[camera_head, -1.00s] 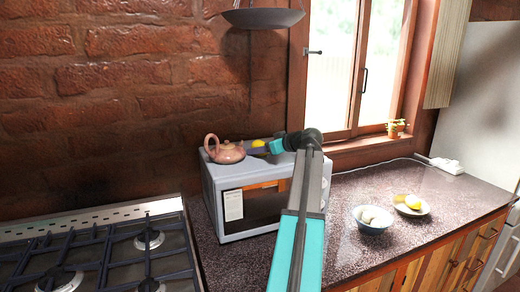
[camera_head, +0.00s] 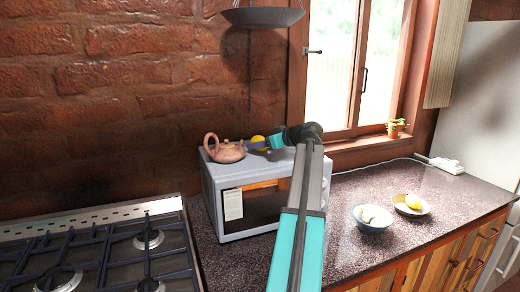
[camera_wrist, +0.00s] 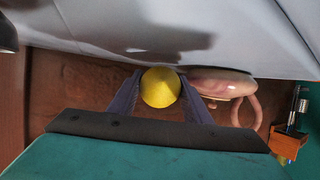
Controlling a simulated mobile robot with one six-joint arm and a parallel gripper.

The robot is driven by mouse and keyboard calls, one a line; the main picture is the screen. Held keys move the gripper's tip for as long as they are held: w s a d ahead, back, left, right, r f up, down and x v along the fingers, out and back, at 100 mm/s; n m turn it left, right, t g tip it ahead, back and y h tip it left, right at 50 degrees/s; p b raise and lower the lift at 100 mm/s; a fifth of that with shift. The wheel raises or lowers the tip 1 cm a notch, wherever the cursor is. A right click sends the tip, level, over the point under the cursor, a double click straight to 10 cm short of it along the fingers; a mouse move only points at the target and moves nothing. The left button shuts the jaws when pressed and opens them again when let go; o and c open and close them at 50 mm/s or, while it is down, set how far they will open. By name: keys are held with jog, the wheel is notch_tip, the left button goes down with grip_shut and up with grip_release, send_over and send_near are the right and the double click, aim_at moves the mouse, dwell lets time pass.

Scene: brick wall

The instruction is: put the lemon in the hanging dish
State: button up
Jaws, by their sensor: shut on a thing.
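A yellow lemon (camera_head: 257,139) is between the fingers of my gripper (camera_head: 262,145), at the back of the microwave top. In the wrist view the lemon (camera_wrist: 160,87) sits between the two fingertips, and my gripper (camera_wrist: 160,95) is shut on it.
A clay teapot (camera_head: 226,151) stands on the microwave (camera_head: 262,207), close left of the lemon; it also shows in the wrist view (camera_wrist: 222,82). A blue bowl (camera_head: 373,226) and a dish (camera_head: 412,211) with a yellow fruit (camera_head: 413,200) stand on the counter. A stove (camera_head: 100,245) is at left.

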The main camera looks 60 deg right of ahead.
jog(key=shift+r+b, duration=0.3)
jog(key=shift+r, duration=0.65)
jog(key=shift+s+a, duration=0.5)
jog(key=shift+a, duration=0.1)
jog(key=s+a+b, duration=0.1)
jog(key=s+a, duration=0.2)
jog(key=s+a+r+b, duration=0.1)
jog(key=s+a, duration=0.2)
jog(key=a, duration=0.1)
jog(key=s+a+b, duration=0.1)
jog(key=s+a, duration=0.2)
jog(key=shift+s+a+r, duration=0.25)
jog(key=shift+s+a, duration=0.05)
jog(key=shift+a, duration=0.1)
jog(key=shift+w, duration=0.1)
